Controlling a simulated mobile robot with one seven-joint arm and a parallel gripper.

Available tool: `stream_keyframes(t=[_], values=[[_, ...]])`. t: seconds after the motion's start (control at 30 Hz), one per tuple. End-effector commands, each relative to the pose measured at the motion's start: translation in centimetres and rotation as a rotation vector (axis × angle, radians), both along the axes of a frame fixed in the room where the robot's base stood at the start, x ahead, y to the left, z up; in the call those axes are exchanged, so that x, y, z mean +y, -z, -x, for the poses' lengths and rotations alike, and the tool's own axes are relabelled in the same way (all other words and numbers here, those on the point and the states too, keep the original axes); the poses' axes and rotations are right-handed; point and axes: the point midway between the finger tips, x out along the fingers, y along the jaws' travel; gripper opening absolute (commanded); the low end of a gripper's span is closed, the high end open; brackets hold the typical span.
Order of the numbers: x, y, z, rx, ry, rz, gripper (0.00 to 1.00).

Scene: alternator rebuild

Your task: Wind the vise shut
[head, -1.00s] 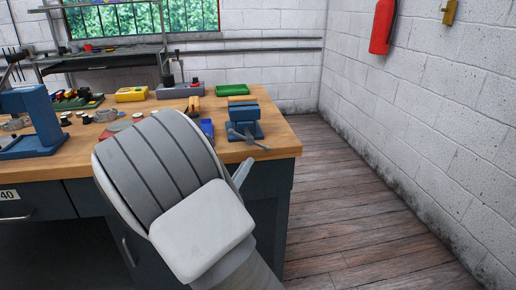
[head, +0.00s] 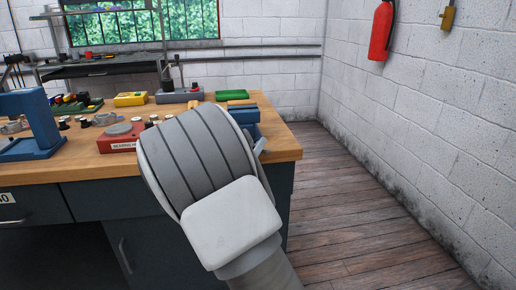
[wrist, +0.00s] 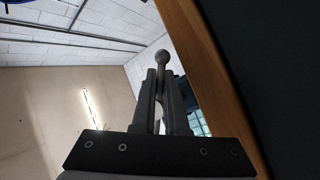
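The blue vise (head: 245,114) stands at the right front corner of the wooden workbench. My arm hides most of it in the head view, so its jaws cannot be judged. In the wrist view, the vise's grey handle bar with a ball end (wrist: 162,57) shows between my fingers. My gripper (wrist: 162,76) has its two fingers close together on both sides of the bar, just below the ball. It looks shut on the bar. In the head view, only a small grey part of the gripper shows beside the vise.
The floor (head: 360,200) right of the bench is clear. A fire extinguisher (head: 381,32) hangs on the wall.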

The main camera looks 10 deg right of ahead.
Motion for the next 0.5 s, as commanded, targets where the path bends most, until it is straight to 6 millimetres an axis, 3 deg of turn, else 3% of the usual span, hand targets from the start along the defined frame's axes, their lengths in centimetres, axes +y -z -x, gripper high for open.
stream_keyframes(t=[0.33,0.5], values=[[0.01,-0.05,0.04,0.0,0.001,-0.008,0.0],[0.18,-0.18,0.04,0.001,0.001,-0.136,0.0]])
